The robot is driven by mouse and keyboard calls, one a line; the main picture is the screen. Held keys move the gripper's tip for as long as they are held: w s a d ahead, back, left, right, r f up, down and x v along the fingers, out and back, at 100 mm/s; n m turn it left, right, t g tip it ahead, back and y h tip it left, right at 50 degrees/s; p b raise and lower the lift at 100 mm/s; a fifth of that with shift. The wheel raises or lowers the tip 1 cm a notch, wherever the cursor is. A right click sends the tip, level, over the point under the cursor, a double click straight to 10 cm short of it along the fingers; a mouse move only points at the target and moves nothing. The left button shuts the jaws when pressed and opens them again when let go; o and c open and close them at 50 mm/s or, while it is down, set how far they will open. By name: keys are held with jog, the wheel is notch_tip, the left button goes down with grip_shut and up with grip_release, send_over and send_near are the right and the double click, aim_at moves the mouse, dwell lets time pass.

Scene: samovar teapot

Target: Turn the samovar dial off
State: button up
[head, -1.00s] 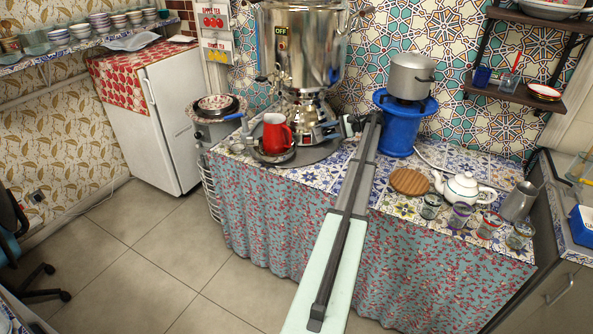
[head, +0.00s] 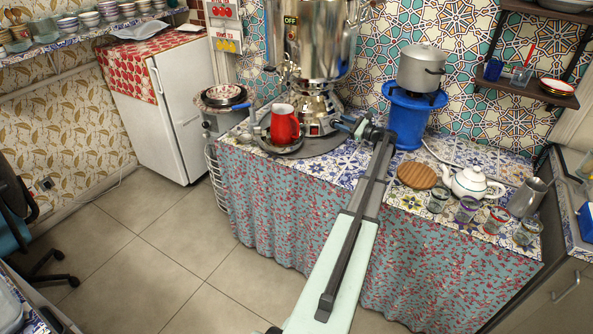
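The tall silver samovar (head: 322,45) stands on the tiled counter, its top cut off by the frame. A small dark panel (head: 318,129) with a red spot shows low on its base, next to my gripper. A label reading OFF (head: 290,20) is on its upper body. I cannot make out the dial's setting. My gripper (head: 340,125) is at the right of the samovar's base, pointing left toward the panel. It is small in view, and I cannot tell if it touches the base or how its fingers stand.
A red pitcher (head: 284,124) stands left of the samovar base. A blue burner (head: 408,115) with a silver pot (head: 421,68) is right of my gripper. A wooden board (head: 416,176), a white teapot (head: 471,183) and several glasses stand at the counter's right.

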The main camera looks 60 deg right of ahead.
jog(key=s+a, duration=0.1)
jog(key=s, duration=1)
jog(key=shift+m+t+y, duration=0.6)
jog(key=shift+m+y, duration=0.3)
jog(key=w+a, duration=0.2)
jog(key=a, duration=0.4)
jog(key=w+a, duration=0.3)
jog(key=a, duration=0.2)
jog(key=w+a, duration=0.3)
jog(key=a, duration=0.3)
jog(key=shift+w+a+f, duration=0.2)
jog(key=shift+a+f, duration=0.15)
jog(key=shift+f, duration=0.05)
jog(key=shift+w+a+f+n+g+y, duration=0.2)
jog(key=shift+w+a+f+y, duration=0.45)
jog(key=shift+w+a, duration=1)
jog(key=shift+w+a+f+n+g+y, duration=0.2)
jog(key=shift+w+a+f, duration=0.85)
jog(key=shift+a, duration=1.25)
jog(key=shift+w+a+f+n+g+y, duration=0.2)
jog(key=shift+w+a+f+y, duration=0.25)
jog(key=shift+w+a+f, duration=1.05)
jog(key=shift+s+a+r, duration=0.3)
jog(key=shift+a+r, duration=0.1)
jog(key=shift+r, duration=0.25)
